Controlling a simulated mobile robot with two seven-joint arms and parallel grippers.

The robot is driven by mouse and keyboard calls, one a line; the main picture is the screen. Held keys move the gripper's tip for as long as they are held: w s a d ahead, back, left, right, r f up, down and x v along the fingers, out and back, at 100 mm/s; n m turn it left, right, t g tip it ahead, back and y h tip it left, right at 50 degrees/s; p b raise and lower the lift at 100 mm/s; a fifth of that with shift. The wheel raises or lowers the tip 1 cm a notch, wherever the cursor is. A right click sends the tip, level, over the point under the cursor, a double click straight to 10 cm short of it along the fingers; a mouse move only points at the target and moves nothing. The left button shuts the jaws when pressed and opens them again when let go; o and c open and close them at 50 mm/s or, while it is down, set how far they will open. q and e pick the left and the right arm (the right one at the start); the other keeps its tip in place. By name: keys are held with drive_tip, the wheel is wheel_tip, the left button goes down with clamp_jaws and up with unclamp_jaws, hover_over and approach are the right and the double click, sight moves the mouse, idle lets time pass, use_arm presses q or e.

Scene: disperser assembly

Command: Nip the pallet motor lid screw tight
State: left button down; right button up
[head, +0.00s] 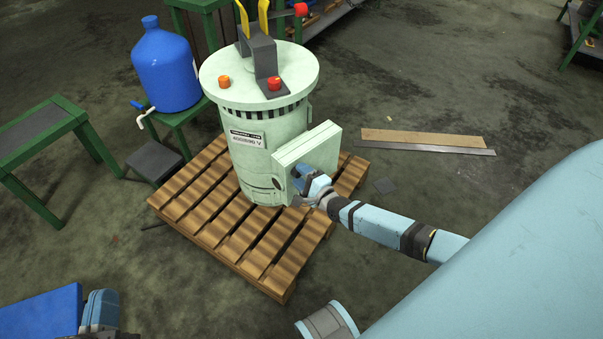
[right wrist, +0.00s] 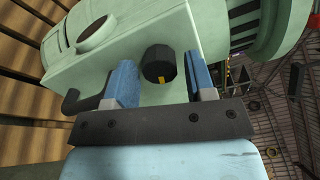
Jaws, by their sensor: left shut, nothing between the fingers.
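The pale green motor (head: 255,150) stands upright on a wooden pallet (head: 255,262), with its square box-like lid (head: 318,150) on its right side. In the right wrist view, the black lid screw (right wrist: 158,64), with a yellow mark, stands out from the pale green face (right wrist: 150,25). My right gripper (head: 303,178) is at the lid. In the right wrist view its blue fingers (right wrist: 160,83) are open on either side of the screw. There is a gap at the left finger; the right finger is close, contact unclear. My left gripper (head: 101,308) is shut and empty at the bottom left, away from the motor.
A blue water jug (head: 166,65) stands on a green stand behind the pallet. A green bench (head: 45,135) is at the left and a blue surface (head: 42,312) at the bottom left. Flat boards (head: 425,138) lie on the floor behind right. A black bent part (right wrist: 72,100) sits by my left-hand finger.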

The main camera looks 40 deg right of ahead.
drive_tip(key=shift+o, duration=0.4)
drive_tip(key=shift+s, duration=0.35)
use_arm(q)
wheel_tip(320, 180, down, 6)
drive_tip(key=a+g+y+p, duration=0.2)
drive_tip(key=p, duration=0.1)
drive_tip(key=shift+s+a+r+g, duration=0.2)
drive_tip(key=shift+s+a+g, duration=0.05)
drive_tip(key=shift+s+g, duration=0.05)
use_arm(e)
drive_tip(key=s+d, duration=0.1)
drive_tip(key=s, duration=1.2)
drive_tip(key=shift+d, duration=0.35)
use_arm(q)
drive_tip(key=shift+d, duration=0.2)
